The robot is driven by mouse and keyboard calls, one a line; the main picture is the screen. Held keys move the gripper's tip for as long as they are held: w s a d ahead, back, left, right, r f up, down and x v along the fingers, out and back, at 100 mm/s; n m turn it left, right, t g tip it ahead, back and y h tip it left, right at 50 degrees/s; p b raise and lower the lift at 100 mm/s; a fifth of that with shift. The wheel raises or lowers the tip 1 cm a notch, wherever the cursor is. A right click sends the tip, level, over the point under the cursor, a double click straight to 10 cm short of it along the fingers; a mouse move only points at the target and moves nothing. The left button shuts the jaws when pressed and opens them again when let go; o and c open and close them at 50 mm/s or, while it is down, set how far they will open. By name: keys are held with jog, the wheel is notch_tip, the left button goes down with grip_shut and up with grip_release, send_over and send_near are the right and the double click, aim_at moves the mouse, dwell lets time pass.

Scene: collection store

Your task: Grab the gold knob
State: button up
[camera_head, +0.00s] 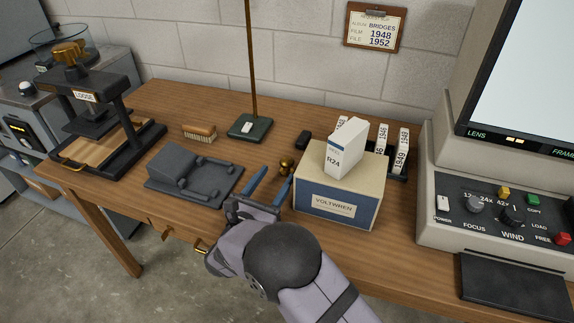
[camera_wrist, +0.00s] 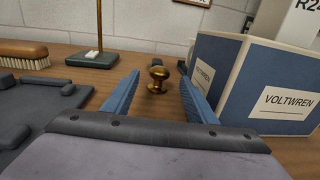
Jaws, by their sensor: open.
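A small gold knob (camera_head: 286,167) lies on the wooden table, just left of the Voltwren box. In the wrist view the gold knob (camera_wrist: 158,79) shows between and beyond my two blue fingers, with its round head up. My gripper (camera_head: 270,185) is open, its fingertips pointing at the knob from the front. In the wrist view my gripper (camera_wrist: 163,90) has a finger on each side of the knob in the picture, and neither is seen touching it. A larger gold knob (camera_head: 69,52) tops the black press at the far left.
The blue and cream Voltwren box (camera_head: 335,205) stands close to the right of my gripper, with a white R24 box (camera_head: 345,146) on top. A dark grey device (camera_head: 190,178) lies to the left. A lamp base (camera_head: 250,127) and a brush (camera_head: 200,133) are behind.

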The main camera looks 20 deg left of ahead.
aim_at(284, 163)
jog(key=shift+w+d+p, duration=0.15)
jog(key=shift+w, duration=1.4)
jog(key=shift+w+d+p, duration=0.1)
jog(key=shift+w+p, duration=0.05)
jog(key=shift+w, duration=1.4)
jog(key=shift+r, duration=0.1)
jog(key=c, duration=1.3)
